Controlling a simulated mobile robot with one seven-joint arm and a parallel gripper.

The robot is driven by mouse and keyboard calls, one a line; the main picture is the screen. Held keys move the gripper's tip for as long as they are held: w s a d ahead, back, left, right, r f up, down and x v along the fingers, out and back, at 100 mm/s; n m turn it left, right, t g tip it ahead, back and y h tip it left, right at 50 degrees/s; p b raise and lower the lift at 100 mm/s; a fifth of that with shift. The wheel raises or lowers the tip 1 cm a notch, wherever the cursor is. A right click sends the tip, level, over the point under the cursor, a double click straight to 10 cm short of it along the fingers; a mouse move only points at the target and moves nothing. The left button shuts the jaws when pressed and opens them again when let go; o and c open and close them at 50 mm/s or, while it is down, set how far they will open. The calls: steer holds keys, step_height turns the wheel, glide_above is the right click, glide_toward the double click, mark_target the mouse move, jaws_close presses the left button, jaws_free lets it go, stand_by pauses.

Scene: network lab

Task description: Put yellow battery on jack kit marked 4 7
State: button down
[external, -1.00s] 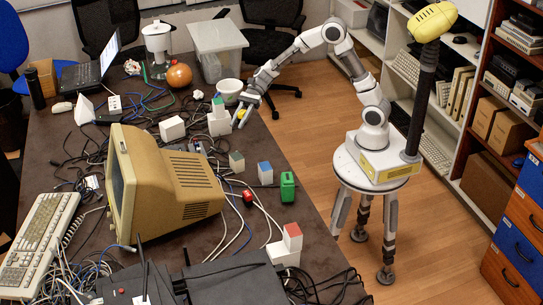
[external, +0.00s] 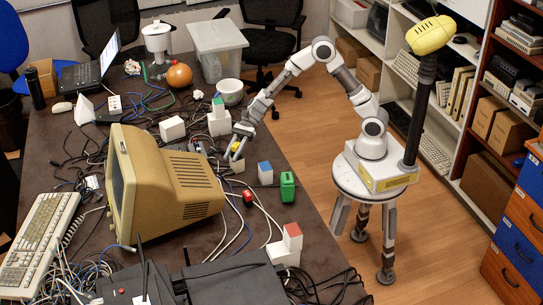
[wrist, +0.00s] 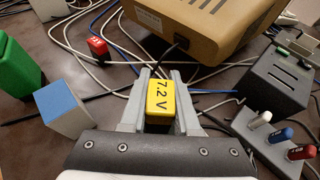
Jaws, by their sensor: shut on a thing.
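The yellow battery (wrist: 162,104), marked 7.2 V, is between the fingers of my gripper (wrist: 161,97) in the wrist view. My gripper (external: 234,153) is shut on it, and the battery (external: 235,146) shows as a small yellow patch in the external view. It is held over the table's right side, just above a small greyish block (external: 238,167) that is partly covered by the fingers. In the wrist view that block is hidden. No marking 4 7 can be read on anything, so I cannot tell which thing is the jack kit.
A blue-topped block (external: 265,173) and a green box (external: 288,186) stand nearby. The beige monitor (external: 165,183) is to the left. A grey block with coloured sticks (wrist: 272,140) and a slotted dark box (wrist: 275,82) stand at right in the wrist view. Cables run between them.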

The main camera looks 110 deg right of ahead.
steer(key=shift+f, duration=0.1)
steer(key=c, duration=0.6)
jaws_free()
steer(key=shift+c, duration=0.2)
steer(key=shift+r, duration=0.25)
steer(key=p+v, duration=0.3)
steer(key=v, duration=0.9)
